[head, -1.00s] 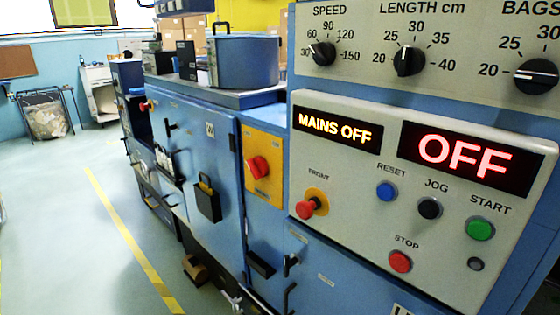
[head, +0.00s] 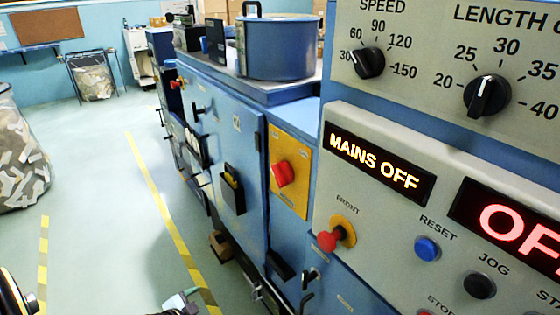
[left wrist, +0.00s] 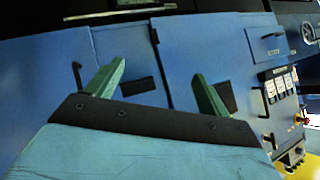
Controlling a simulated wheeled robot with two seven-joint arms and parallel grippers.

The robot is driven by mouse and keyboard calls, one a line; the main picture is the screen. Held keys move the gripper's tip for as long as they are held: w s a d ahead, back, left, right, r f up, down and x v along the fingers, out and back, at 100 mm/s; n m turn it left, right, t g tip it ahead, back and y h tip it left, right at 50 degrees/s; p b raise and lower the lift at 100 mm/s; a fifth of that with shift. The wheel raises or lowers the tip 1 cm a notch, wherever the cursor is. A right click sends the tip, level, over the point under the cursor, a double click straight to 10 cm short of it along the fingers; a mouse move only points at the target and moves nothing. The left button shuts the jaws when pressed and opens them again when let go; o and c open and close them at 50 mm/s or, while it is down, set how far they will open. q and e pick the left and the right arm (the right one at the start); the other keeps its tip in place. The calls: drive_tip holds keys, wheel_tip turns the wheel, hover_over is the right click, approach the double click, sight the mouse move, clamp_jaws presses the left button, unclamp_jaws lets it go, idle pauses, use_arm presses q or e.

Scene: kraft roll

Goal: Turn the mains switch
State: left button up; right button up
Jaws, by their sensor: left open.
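The mains switch (head: 283,173) is a red rotary knob on a yellow plate (head: 291,195), on the front of the blue machine. The display (head: 380,168) to its right reads MAINS OFF. My left gripper shows at the lower edge of the head view (head: 182,301), low and to the left of the switch and apart from it. In the left wrist view its two green fingers (left wrist: 158,70) are spread, with nothing between them, facing blue cabinet doors (left wrist: 140,65). I cannot make out the mains switch there. My right gripper is in neither view.
A red button marked FRONT (head: 331,240) sticks out right of the switch. A black pocket (head: 232,189) and door handles project from the machine. A blue pot (head: 279,47) stands on top. A bin of scraps (head: 20,155) is at left. The floor between is clear.

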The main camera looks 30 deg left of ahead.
use_arm(q)
drive_tip(key=w+r+m+t+h+p, duration=0.15)
drive_tip(key=w+r, duration=0.25)
drive_tip(key=r, duration=0.6)
drive_tip(key=w+r+m+t+h+p, duration=0.1)
drive_tip(key=w+r+m+t, duration=0.3)
drive_tip(key=r, duration=0.6)
drive_tip(key=m+h+p, duration=0.2)
drive_tip(key=m+h, duration=0.1)
drive_tip(key=h, duration=0.2)
approach(276, 176)
drive_tip(key=shift+n+t, duration=0.25)
drive_tip(key=x, duration=0.9)
drive_tip(key=shift+w+d+f, duration=0.2)
drive_tip(key=shift+w+f, duration=0.05)
drive_tip(key=shift+w, duration=0.1)
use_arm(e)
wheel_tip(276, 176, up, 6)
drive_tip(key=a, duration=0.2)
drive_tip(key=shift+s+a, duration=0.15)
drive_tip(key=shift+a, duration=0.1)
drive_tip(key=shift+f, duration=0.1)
use_arm(q)
drive_tip(key=c, duration=1)
